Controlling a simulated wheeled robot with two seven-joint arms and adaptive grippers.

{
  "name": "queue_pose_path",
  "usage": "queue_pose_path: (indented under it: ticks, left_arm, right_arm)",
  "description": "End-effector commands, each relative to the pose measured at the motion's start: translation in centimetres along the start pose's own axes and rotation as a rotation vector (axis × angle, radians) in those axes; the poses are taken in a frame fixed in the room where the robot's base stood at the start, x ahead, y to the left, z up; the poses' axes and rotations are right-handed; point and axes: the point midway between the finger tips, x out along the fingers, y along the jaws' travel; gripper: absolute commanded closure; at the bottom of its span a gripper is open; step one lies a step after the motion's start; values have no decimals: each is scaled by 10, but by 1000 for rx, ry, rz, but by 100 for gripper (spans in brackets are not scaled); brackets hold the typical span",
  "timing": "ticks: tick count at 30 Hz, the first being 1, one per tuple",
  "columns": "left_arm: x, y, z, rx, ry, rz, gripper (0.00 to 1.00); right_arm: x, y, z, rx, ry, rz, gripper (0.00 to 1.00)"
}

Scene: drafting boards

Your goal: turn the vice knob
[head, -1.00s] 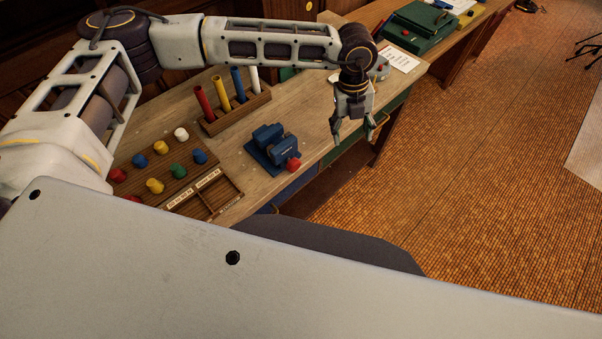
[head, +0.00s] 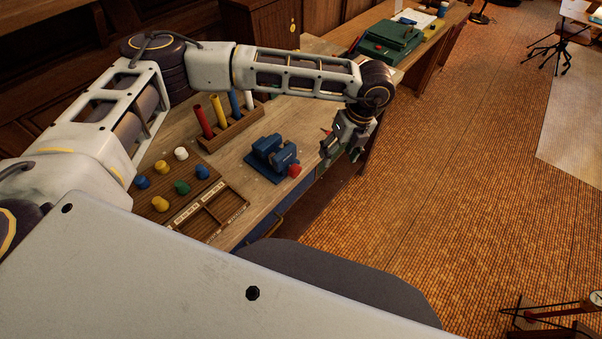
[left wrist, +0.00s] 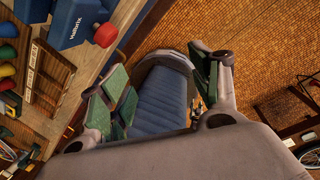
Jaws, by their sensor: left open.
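The blue vice (head: 272,153) stands near the front edge of the wooden bench, with its red knob (head: 294,170) facing the edge. My left gripper (head: 339,150) is open and empty, beyond the bench edge to the right of the knob and apart from it. In the left wrist view the vice (left wrist: 78,20) and the red knob (left wrist: 105,34) show at the upper left, outside the space between the fingers (left wrist: 160,68). My right gripper is not in view.
Left of the vice are a rack (head: 233,132) with several coloured tubes, a board with coloured knobs (head: 158,204) and a divided wooden tray (head: 222,208). A green case (head: 390,40) sits farther back. The tiled floor (head: 440,190) on the right is open.

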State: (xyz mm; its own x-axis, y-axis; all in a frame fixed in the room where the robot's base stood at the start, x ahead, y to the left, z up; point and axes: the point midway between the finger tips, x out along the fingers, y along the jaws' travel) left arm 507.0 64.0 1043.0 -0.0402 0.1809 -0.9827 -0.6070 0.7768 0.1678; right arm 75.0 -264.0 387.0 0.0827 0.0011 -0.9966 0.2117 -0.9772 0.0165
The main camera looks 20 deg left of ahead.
Motion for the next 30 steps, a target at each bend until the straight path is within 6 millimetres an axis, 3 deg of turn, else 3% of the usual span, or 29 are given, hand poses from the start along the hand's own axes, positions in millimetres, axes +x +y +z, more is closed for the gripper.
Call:
queue_pose_path:
  ticks: [24, 30]
  left_arm:
    - [-7, 50, 28, -394, -170, 199, 37]
    - [-8, 53, 29, -500, -190, 203, 37]
  right_arm:
    - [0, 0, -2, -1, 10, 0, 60]
    - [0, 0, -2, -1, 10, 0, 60]
